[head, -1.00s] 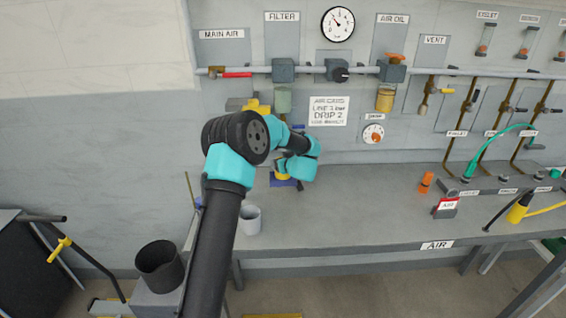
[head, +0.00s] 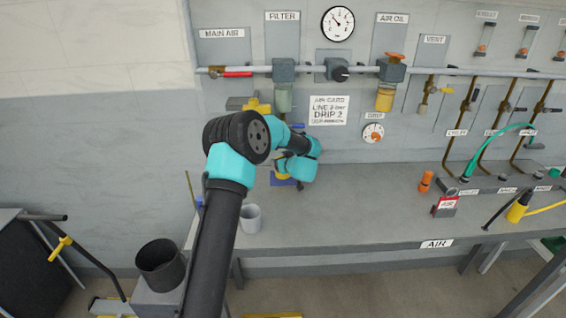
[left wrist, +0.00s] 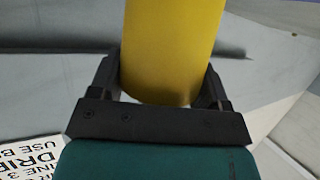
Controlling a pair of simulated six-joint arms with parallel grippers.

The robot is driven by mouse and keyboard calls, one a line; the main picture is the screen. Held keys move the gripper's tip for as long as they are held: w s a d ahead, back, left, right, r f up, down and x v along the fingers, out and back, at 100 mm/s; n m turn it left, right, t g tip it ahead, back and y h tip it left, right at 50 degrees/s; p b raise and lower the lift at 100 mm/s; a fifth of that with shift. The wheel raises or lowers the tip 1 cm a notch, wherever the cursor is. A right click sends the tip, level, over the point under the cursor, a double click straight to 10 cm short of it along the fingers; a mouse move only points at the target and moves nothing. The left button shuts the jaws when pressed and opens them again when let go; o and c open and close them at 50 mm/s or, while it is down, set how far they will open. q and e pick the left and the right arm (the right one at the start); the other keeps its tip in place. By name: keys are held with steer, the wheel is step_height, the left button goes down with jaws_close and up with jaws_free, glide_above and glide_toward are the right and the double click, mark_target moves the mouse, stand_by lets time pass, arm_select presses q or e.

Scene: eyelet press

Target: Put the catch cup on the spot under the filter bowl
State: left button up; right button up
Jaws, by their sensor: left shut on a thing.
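The yellow catch cup (left wrist: 172,45) is between the two black fingers of my left gripper (left wrist: 160,78) in the left wrist view, and the gripper is shut on it. The blue spot (head: 286,183) on the bench is partly visible at the cup's lower end. I cannot tell whether the cup touches it. The filter bowl (head: 283,100) hangs from the pipe above, under the FILTER label. My right gripper is not in view.
A light grey cup (head: 250,219) stands on the bench (head: 340,215) near its front left. An orange piece (head: 426,181) and a red-and-white AIR tag (head: 446,204) are farther right. A dark bin (head: 160,266) stands off the bench's left end. The middle of the bench is clear.

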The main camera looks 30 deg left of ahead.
arm_select(q)
steer(key=shift+s+f, duration=0.2)
steer(key=shift+f, duration=0.9)
steer(key=o, duration=1.1)
steer(key=shift+d, duration=0.1)
steer(key=shift+s+d+r, duration=0.15)
steer(key=shift+d, duration=0.25)
steer(key=v, duration=0.5)
steer(key=r+v, duration=0.1)
steer(key=v, duration=0.5)
steer(key=r+v, duration=0.1)
steer(key=v, duration=0.5)
steer(key=shift+w+a, duration=0.2)
steer(key=shift+a, duration=0.1)
